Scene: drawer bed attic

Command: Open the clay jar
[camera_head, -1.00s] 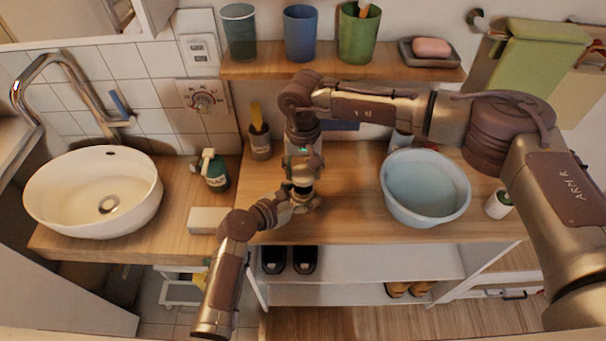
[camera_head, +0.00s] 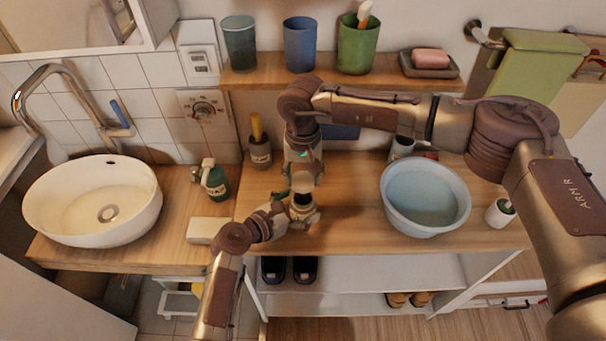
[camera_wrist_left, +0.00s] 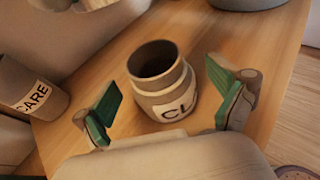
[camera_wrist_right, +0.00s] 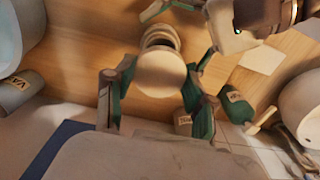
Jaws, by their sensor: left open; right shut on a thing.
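The clay jar (camera_wrist_left: 163,85) stands upright on the wooden counter, its dark mouth uncovered and a "CL" label on its side. My left gripper (camera_wrist_left: 168,102) is open, with one green-padded finger on each side of the jar and visible gaps to it. In the right wrist view, my right gripper (camera_wrist_right: 160,80) is shut on a round pale lid (camera_wrist_right: 162,72). The jar's ringed neck (camera_wrist_right: 160,38) shows behind the lid. In the head view, my right gripper (camera_head: 303,185) is above my left gripper (camera_head: 288,212), and the arms mostly hide the jar.
A blue basin (camera_head: 425,197) stands to the right on the counter (camera_head: 350,225). A brush cup (camera_head: 260,152) stands behind. A shelf (camera_head: 380,72) hangs above.

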